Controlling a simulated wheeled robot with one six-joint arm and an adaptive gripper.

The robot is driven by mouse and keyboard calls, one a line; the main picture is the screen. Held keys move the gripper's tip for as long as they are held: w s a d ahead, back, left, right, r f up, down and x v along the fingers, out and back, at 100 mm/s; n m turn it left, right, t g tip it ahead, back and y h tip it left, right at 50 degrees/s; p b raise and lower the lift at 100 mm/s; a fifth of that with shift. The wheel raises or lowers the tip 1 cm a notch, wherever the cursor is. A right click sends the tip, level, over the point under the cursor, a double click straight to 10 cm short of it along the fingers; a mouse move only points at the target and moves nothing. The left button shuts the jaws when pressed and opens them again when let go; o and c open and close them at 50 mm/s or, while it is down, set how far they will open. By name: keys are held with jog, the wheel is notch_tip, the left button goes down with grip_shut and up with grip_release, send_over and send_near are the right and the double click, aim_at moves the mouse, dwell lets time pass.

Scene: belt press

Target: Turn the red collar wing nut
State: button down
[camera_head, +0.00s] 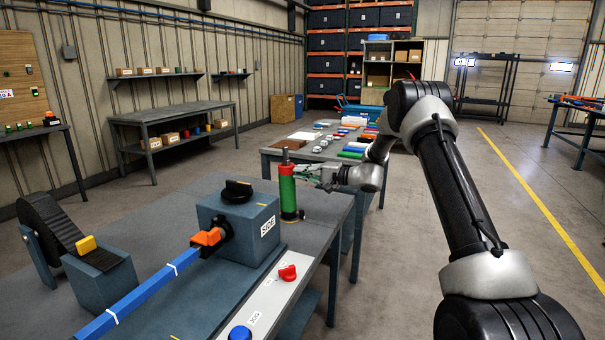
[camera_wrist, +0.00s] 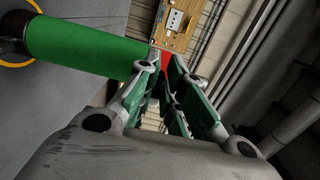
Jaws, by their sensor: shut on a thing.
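The red collar wing nut (camera_head: 286,169) sits at the upper end of an upright green cylinder (camera_head: 288,194) on the workbench, with a dark stem above it. In the wrist view only a sliver of red (camera_wrist: 166,62) shows, between my fingers past the end of the green cylinder (camera_wrist: 85,47). My gripper (camera_head: 299,172) reaches in from the right at the collar's height. In the wrist view my gripper (camera_wrist: 167,70) is shut on the red collar wing nut. Its wings are mostly hidden by the fingers.
A blue-grey box (camera_head: 240,232) with a black knob and orange clamp stands left of the cylinder. A blue bar (camera_head: 140,292) runs toward the front left. A panel with a red knob (camera_head: 288,272) and blue button (camera_head: 240,332) lies in front. A second table (camera_head: 270,151) stands behind.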

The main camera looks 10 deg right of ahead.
jog(key=c, duration=1.5)
grip_release()
jog(key=shift+c, duration=0.2)
jog(key=v, duration=1.2)
